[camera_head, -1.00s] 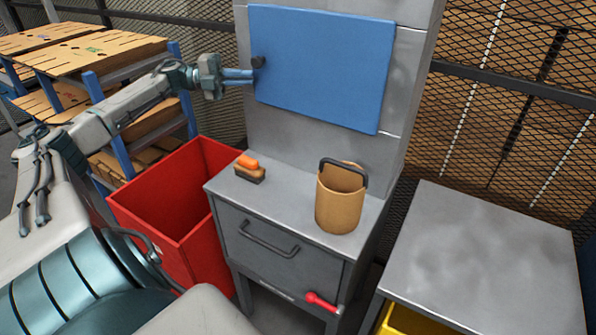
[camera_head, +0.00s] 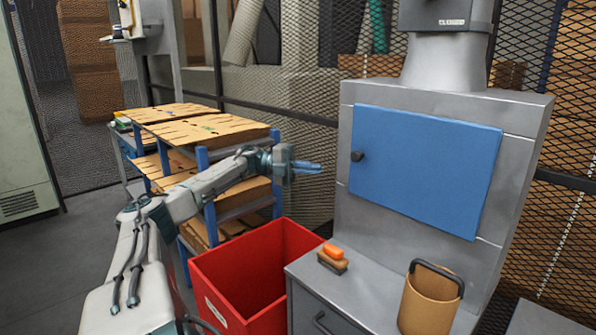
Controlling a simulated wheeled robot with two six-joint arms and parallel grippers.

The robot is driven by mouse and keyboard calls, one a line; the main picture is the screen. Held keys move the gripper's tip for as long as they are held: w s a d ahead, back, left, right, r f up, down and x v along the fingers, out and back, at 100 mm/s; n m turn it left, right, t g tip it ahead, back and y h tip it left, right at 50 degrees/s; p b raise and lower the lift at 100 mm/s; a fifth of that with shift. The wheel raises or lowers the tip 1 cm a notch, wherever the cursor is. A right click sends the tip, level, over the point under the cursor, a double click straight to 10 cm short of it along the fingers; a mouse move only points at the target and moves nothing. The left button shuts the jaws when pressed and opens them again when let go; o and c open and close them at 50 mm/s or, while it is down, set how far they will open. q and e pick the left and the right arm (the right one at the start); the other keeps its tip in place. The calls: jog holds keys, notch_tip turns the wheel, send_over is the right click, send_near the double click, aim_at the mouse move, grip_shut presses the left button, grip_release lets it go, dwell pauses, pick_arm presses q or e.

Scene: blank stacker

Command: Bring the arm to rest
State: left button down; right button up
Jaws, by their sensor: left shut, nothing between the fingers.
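My left arm reaches in from the left in the head view. Its gripper (camera_head: 307,168) is shut and empty, in the air above the red bin. The fingertips point right, toward the black knob (camera_head: 357,156) of the blue door (camera_head: 426,171), with a gap between them. The blue door is flat against the front of the grey machine (camera_head: 511,115). My right gripper is not in view.
A red open bin (camera_head: 221,304) stands below my left gripper. A brush with an orange grip (camera_head: 333,258) and a tan bucket (camera_head: 428,307) stand on the grey cabinet (camera_head: 335,293). A rack with slotted boards (camera_head: 207,131) stands behind my arm.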

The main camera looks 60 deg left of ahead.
pick_arm(q)
jog(key=v, duration=0.4)
jog(key=shift+w+a+r+b, duration=0.1)
jog(key=shift+w+a+b, duration=0.05)
jog(key=shift+b, duration=0.15)
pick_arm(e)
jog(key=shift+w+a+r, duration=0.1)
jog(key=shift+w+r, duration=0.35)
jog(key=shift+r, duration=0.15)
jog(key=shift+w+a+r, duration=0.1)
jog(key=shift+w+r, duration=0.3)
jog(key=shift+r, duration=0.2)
pick_arm(q)
jog(key=shift+r, duration=0.15)
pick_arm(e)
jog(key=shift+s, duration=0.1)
